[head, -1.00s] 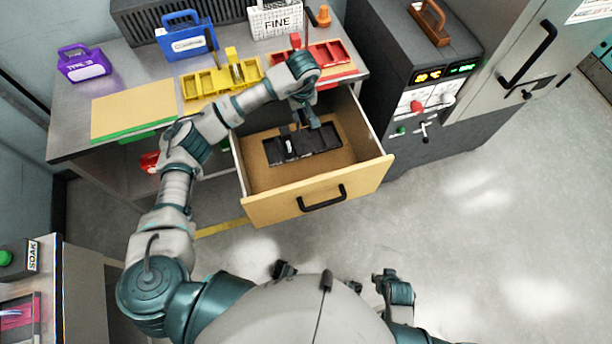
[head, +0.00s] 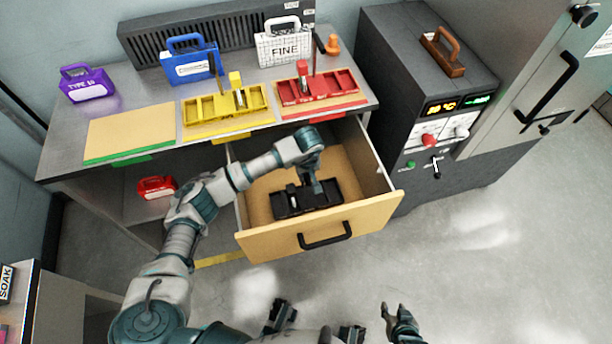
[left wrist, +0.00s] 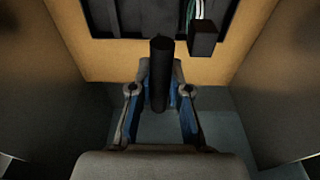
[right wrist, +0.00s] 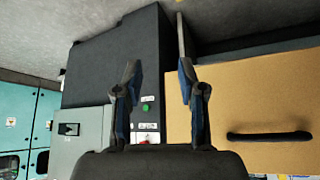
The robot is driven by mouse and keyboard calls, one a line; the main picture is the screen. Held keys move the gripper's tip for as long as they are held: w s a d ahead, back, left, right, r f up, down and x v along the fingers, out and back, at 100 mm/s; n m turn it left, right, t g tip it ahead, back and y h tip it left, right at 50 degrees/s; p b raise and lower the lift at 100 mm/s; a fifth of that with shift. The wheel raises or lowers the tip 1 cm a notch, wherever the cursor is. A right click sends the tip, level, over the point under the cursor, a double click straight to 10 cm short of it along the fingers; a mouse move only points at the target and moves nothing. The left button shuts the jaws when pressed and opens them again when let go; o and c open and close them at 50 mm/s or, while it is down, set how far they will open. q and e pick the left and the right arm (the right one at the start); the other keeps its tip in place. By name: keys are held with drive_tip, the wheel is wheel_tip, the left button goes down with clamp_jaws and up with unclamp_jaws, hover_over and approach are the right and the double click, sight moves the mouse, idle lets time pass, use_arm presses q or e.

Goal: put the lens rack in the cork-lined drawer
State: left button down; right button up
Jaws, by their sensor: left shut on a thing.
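The black lens rack (head: 290,203) is inside the open cork-lined drawer (head: 262,243), close to its front panel. I cannot tell whether its underside touches the cork floor. My left gripper (head: 316,186) reaches down into the drawer from above. In the left wrist view my left gripper (left wrist: 160,92) is shut on the rack's dark upright post (left wrist: 160,60), and part of the rack (left wrist: 120,20) shows beyond it. My right gripper (right wrist: 155,78) is open and empty in the right wrist view, with the drawer front (right wrist: 250,105) to its right.
The bench holds a yellow rack (head: 205,108), a red rack (head: 340,84), an empty cork mat with a green edge (head: 130,132), and blue (head: 190,66), purple (head: 88,84) and white (head: 283,48) cases. A dark cabinet with displays (head: 395,90) stands right of the drawer. Floor in front is clear.

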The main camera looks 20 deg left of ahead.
use_arm(q)
drive_tip(key=shift+d+f, duration=0.1)
drive_tip(key=shift+f, duration=0.4)
use_arm(e)
drive_tip(key=shift+w, duration=0.3)
drive_tip(key=shift+w+a, duration=0.1)
use_arm(q)
drive_tip(key=c, duration=1.1)
unclamp_jaws()
drive_tip(key=shift+f, duration=0.1)
use_arm(e)
drive_tip(key=shift+w+r, duration=0.1)
drive_tip(key=shift+w, duration=0.05)
use_arm(q)
drive_tip(key=r, duration=0.4)
drive_tip(key=s+r+p, duration=0.1)
drive_tip(key=r, duration=0.3)
drive_tip(key=d+r+p, duration=0.1)
drive_tip(key=r, duration=0.3)
drive_tip(key=shift+s, duration=0.2)
use_arm(e)
drive_tip(key=s+d+f+g+h, duration=0.1)
drive_tip(key=s+d+g, duration=0.1)
drive_tip(key=s, duration=0.6)
drive_tip(key=shift+d+g, duration=0.25)
drive_tip(key=shift+g, duration=0.65)
drive_tip(key=shift+w, duration=0.1)
